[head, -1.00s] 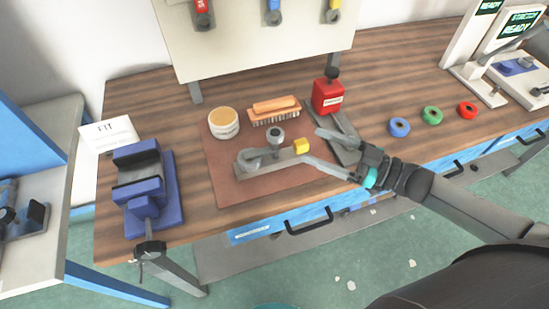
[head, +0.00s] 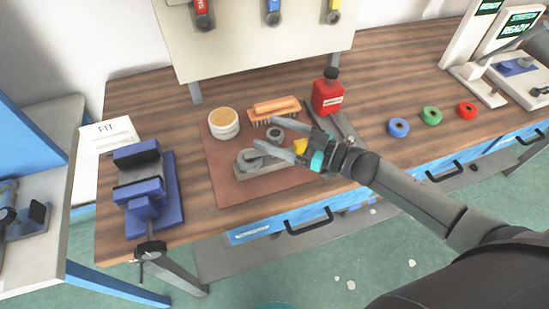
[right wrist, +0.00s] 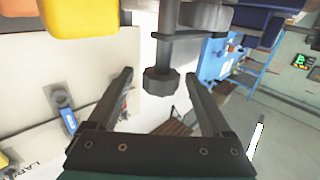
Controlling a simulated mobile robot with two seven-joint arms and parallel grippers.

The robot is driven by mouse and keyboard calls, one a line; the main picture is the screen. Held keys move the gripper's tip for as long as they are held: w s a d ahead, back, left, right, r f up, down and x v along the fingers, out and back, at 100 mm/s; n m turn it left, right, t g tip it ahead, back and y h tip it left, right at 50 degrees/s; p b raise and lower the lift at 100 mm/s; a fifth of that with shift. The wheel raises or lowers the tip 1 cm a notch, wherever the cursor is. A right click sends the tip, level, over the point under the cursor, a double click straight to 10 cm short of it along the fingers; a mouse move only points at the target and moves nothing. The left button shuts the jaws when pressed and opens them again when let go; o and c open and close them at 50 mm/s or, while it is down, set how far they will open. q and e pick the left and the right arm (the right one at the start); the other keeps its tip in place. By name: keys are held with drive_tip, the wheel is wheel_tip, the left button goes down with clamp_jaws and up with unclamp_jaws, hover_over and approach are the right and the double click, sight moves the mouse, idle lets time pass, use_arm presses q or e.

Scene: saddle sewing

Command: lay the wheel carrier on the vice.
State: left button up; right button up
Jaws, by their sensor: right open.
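The wheel carrier (head: 250,168), a grey bar with an upright dark knob and a yellow block (head: 299,146), lies on the brown mat. My right gripper (head: 266,133) is open, with its fingers on either side of the knob in the head view. In the right wrist view, the dark knob (right wrist: 160,82) on its post stands between the open fingers (right wrist: 160,88), with a gap on each side. The fingers hide part of the carrier. The blue vice (head: 172,205) stands at the table's left front, its jaws empty. My left gripper is out of view.
On the mat (head: 225,192) are a round tin (head: 224,128) and a brush (head: 273,107) behind the carrier. A red bottle (head: 327,98) stands behind my right arm. Blue, green and red rings (head: 432,116) lie further right. Bare wood lies between mat and vice.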

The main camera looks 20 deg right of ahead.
drive_tip(key=shift+c, duration=0.2)
clamp_jaws()
idle(0.5)
idle(0.6)
drive_tip(key=shift+r, duration=0.1)
